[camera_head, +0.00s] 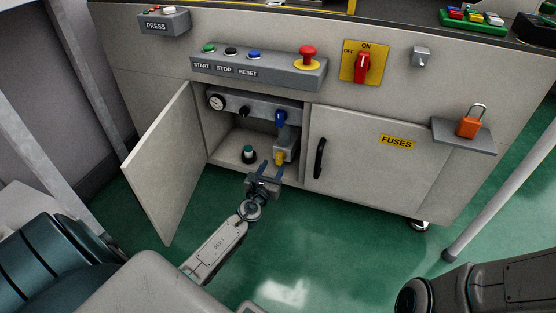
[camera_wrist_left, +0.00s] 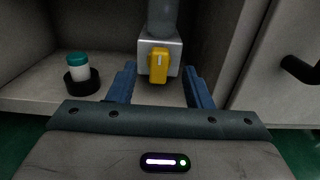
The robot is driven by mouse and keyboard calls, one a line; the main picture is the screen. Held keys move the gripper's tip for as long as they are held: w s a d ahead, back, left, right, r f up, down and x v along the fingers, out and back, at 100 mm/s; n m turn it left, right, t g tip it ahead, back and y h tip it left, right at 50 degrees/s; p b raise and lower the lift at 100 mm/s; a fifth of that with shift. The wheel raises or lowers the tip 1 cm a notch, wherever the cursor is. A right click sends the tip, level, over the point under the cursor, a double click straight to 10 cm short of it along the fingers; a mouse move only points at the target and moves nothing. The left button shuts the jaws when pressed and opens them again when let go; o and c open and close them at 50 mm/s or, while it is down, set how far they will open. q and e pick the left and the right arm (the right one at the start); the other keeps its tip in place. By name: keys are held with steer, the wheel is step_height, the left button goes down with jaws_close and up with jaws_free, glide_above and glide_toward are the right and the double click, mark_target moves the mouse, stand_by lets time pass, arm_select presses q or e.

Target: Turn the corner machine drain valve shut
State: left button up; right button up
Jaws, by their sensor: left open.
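The drain valve sits low in the open cabinet, below a grey pipe, as a light metal block (camera_wrist_left: 146,58) with a yellow handle (camera_wrist_left: 159,68). The handle hangs vertically, with a pale line on its upper part. In the head view, the yellow handle (camera_head: 279,156) shows just beyond my left gripper (camera_head: 270,172). My left gripper (camera_wrist_left: 159,88) is open, with its blue fingers spread to either side below the handle. My right gripper is outside the frame.
An open cabinet door (camera_head: 167,165) stands left of my left arm. The closed FUSES door (camera_head: 365,165) with a black handle (camera_head: 320,158) is at right. A teal-capped bottle (camera_wrist_left: 78,66) stands in a black holder. A blue valve handle (camera_head: 280,118) is above.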

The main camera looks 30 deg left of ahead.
mark_target(278, 157)
arm_select(q)
steer(key=b+x, duration=0.1)
steer(key=x, duration=0.5)
steer(key=shift+c, duration=0.4)
steer(key=c, duration=0.9)
steer(key=shift+s, duration=0.1)
